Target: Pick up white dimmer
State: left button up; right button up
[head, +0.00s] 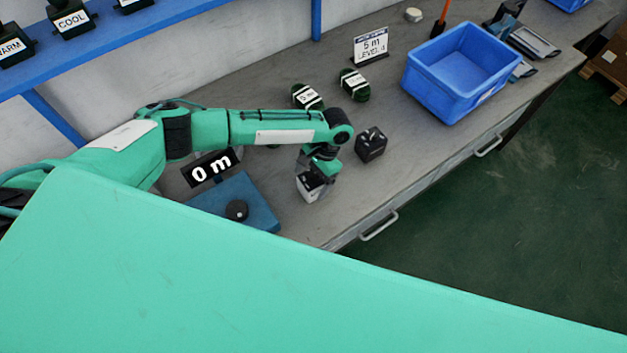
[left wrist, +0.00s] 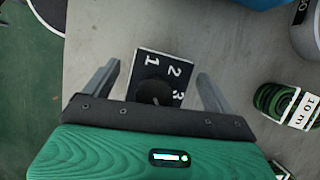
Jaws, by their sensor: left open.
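The white dimmer (head: 305,190) stands on the grey bench near its front edge, directly below my left gripper (head: 320,176). It looks like a small box with pale sides, partly hidden by the gripper. In the left wrist view the dimmer (left wrist: 171,68) shows a dark face with white digits 1, 2, 3 and a dark round knob. My left gripper (left wrist: 157,88) is open, with one grey finger on each side of the dimmer and gaps between. My right gripper is not in view.
A black dimmer box (head: 371,144) stands just right of the gripper. A blue crate (head: 462,72) is further right.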

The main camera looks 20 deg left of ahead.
pick_arm(q)
jog(key=shift+f, duration=0.25)
jog(key=c, duration=1.2)
jog(key=shift+r, duration=0.15)
